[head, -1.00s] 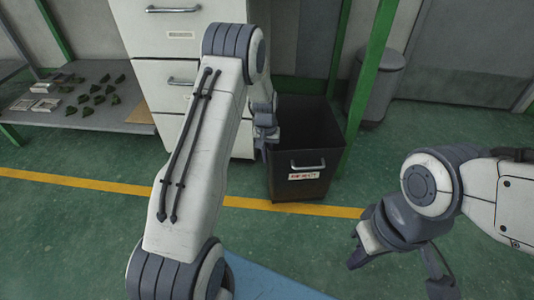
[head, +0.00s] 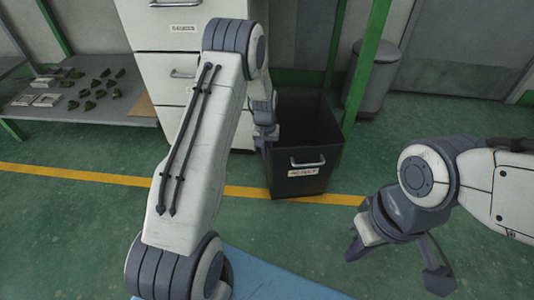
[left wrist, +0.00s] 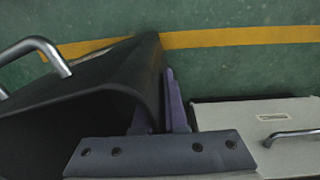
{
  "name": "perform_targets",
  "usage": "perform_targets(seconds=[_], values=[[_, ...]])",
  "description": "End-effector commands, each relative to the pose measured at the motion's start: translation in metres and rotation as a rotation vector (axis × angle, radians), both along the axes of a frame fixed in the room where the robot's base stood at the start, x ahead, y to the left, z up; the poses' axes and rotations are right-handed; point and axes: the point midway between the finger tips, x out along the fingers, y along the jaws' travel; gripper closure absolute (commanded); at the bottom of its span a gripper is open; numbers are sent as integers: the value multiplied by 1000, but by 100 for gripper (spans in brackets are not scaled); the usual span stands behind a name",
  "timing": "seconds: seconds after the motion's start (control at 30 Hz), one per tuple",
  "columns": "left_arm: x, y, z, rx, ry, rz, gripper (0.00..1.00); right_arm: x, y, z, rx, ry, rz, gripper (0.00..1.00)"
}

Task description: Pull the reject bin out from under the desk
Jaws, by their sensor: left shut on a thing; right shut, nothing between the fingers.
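The reject bin (head: 296,172) is a dark, open-topped box with a silver front handle (head: 307,163) and a white label with red lettering. It stands on the floor, upright. My left gripper (head: 264,140) is at the bin's left rim, partly hidden behind my arm in the head view. In the left wrist view its purple fingers (left wrist: 160,112) are shut on the side wall of the bin (left wrist: 90,83), one finger on the inside and one outside. The bin's interior looks empty where it shows. My right gripper (head: 354,250) is shut and empty, above the floor at right.
A white drawer cabinet (head: 180,50) stands left of the bin, close by. Green desk legs (head: 363,60) and a grey waste can (head: 372,85) are behind and right. A low shelf (head: 90,110) with small green parts is left. The floor in front is clear, crossed by a yellow line (head: 80,174).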

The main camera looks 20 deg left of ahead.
Motion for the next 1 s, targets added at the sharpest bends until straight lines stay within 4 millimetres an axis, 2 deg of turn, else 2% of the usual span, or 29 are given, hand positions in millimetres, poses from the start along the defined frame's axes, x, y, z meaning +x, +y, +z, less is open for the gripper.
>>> perform_targets(seconds=[0.4,1.0], values=[[-10,-23,1,-1,5,0,100,0,0,17,0,0,0,100],[-13,-32,1,-1,5,2,100,0,0,24,0,0,0,100]])
